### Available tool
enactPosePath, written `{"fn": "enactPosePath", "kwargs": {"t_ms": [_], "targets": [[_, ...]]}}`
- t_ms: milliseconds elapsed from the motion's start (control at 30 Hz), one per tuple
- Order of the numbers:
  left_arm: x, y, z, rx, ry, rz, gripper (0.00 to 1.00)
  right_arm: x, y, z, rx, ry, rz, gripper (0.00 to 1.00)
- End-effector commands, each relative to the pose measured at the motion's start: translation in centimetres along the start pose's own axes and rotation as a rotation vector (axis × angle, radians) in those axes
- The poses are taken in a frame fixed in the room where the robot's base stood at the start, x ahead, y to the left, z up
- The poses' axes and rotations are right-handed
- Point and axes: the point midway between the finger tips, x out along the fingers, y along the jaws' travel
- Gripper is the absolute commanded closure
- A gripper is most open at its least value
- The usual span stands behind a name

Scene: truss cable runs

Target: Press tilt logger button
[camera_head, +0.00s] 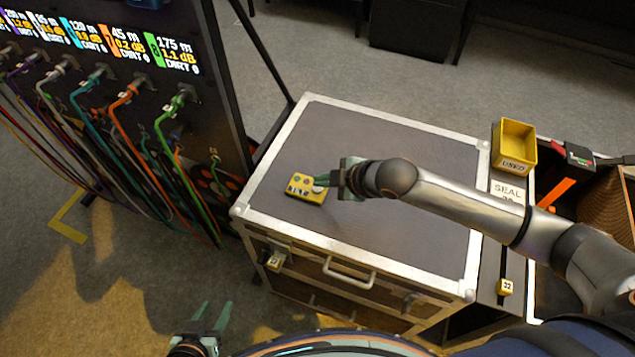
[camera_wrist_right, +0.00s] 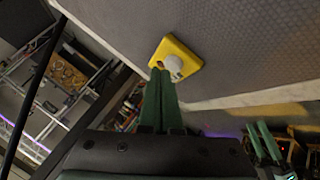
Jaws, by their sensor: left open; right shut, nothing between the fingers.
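The tilt logger (camera_head: 305,188) is a small yellow box with a dark label, round green spots and a pale round button at its right end. It lies on the grey top of the case. My right gripper (camera_head: 322,184) is shut and empty, its green fingertips at the logger's right end by the pale button. In the right wrist view the shut fingers (camera_wrist_right: 160,80) reach the near edge of the yellow logger (camera_wrist_right: 185,52), close beside the white button (camera_wrist_right: 173,63). I cannot tell whether they touch it. My left gripper (camera_head: 213,318) is open and empty, low in front of the case.
The case (camera_head: 390,150) has a metal rim and a front handle. A rack (camera_head: 150,60) with coloured cables and a lit display stands at left. A yellow bin (camera_head: 515,147) sits at the case's right. The case top around the logger is clear.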

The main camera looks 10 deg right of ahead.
Motion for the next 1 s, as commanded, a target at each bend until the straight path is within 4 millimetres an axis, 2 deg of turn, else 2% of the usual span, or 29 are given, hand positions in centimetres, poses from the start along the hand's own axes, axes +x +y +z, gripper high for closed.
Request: {"fn": "enactPosePath", "kwargs": {"t_ms": [100, 533, 1000], "targets": [[-0.6, 0.1, -0.7, 0.000, 0.000, 0.000, 0.50, -0.5, 0.3, -0.4, 0.000, 0.000, -0.001, 1.00], [-0.8, 0.1, -0.9, 0.000, 0.000, 0.000, 0.50, -0.7, 0.5, -0.6, 0.000, 0.001, 0.000, 1.00], [-4.0, 0.3, -4.3, 0.000, 0.000, 0.000, 0.50, -3.7, 2.7, -2.7, 0.000, 0.001, 0.000, 1.00]]}}
